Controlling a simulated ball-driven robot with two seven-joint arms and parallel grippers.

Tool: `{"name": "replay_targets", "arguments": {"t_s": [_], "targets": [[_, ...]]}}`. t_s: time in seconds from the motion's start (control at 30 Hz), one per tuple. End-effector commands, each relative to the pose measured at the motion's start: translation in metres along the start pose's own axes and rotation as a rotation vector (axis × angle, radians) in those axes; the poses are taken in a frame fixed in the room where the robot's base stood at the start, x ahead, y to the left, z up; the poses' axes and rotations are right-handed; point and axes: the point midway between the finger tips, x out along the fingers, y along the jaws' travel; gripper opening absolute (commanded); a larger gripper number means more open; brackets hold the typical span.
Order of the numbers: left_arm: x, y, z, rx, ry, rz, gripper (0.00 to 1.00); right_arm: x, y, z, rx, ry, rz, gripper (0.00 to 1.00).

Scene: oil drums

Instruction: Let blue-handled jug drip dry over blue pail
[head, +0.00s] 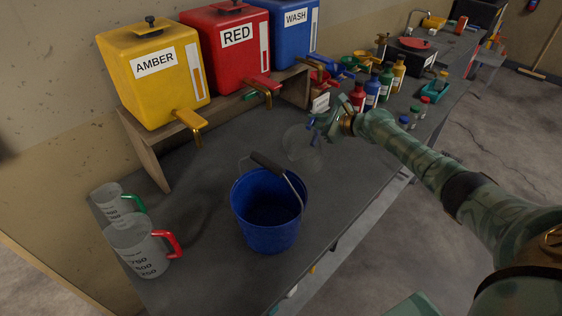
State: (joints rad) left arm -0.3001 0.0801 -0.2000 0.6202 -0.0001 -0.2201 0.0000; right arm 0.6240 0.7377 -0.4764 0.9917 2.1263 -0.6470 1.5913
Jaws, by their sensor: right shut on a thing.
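The blue pail (267,222) stands upright on the grey bench, its dark interior facing up and its wire handle with a black grip raised over the rim. My right gripper (322,127) is shut on the jug's blue handle. The jug is faint, so its exact tilt and its height over the bench are hard to tell. My left gripper is not in view.
Two clear jugs, one green-handled (113,200) and one red-handled (139,246), stand at the left. Yellow (155,75), red (228,45) and blue (292,28) tanks with taps sit on a wooden shelf behind. Several bottles (372,92) stand beyond my right gripper. Bench around the pail is clear.

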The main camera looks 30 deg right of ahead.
Motion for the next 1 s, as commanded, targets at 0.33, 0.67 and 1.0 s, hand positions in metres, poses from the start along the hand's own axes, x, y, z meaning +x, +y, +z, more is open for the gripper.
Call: {"name": "replay_targets", "arguments": {"t_s": [0.33, 0.67, 1.0], "targets": [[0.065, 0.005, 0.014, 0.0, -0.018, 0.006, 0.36, 0.021, -0.005, -0.049, 0.22, 0.004, 0.09, 0.0], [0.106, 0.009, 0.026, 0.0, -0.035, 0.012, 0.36, 0.031, -0.006, -0.074, 0.379, 0.008, 0.157, 0.0], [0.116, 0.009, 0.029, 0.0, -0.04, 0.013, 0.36, 0.032, -0.008, -0.078, 0.428, 0.009, 0.178, 0.0]]}}
